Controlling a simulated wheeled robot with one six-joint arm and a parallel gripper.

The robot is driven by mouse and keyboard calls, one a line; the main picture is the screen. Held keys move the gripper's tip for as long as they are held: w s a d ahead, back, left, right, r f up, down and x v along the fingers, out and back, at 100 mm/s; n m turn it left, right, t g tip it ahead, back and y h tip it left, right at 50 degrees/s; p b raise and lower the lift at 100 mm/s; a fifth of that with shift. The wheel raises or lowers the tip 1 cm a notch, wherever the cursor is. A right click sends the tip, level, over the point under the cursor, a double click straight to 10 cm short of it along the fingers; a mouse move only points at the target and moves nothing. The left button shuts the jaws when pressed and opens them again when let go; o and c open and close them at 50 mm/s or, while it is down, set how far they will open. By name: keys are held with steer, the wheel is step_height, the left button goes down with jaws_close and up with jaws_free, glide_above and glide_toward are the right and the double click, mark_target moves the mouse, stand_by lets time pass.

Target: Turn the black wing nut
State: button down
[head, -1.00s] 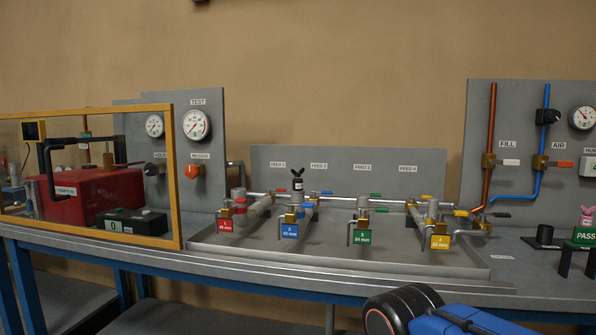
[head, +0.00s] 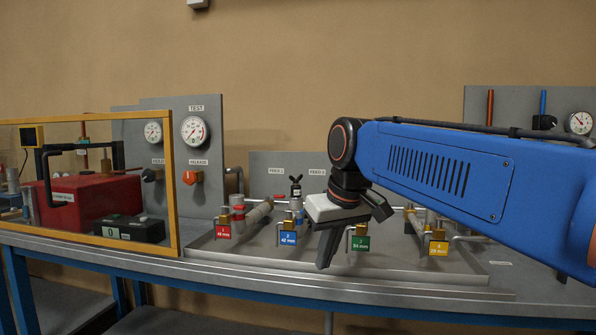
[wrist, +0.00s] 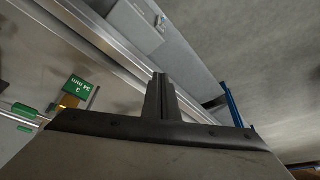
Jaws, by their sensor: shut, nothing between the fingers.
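The black wing nut (head: 296,180) has two upright ears and sits on a small fitting with a pale label, above the pipe by the blue 2 tag (head: 289,238). It shows in the head view only. My gripper (head: 326,262) is shut and empty. It points down over the front of the tray, between the blue tag and the green 3 tag (head: 361,243), to the right of the wing nut and apart from it. In the wrist view my fingers (wrist: 159,97) are together, with the green tag (wrist: 77,91) at the left.
The grey tray (head: 225,250) holds several pipes with tags and valves. A yellow-framed clear guard (head: 170,185) stands at the left, in front of a red box (head: 95,195). A panel with gauges (head: 194,130) and an orange knob (head: 191,177) is behind it.

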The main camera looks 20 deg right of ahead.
steer(key=n, duration=0.2)
glide_toward(296, 179)
steer(key=s+r, duration=0.3)
steer(key=s, duration=0.3)
steer(key=shift+y, duration=0.3)
steer(key=shift+w+a+f, duration=0.15)
steer(key=shift+w+f, duration=1)
steer(key=shift+f, duration=0.35)
steer(key=shift+w+a+f, duration=0.15)
steer(key=shift+w+f, duration=1.05)
steer(key=shift+f, duration=0.3)
steer(key=shift+w+a+f, duration=0.1)
steer(key=shift+w+f, duration=1.05)
steer(key=shift+f, duration=0.4)
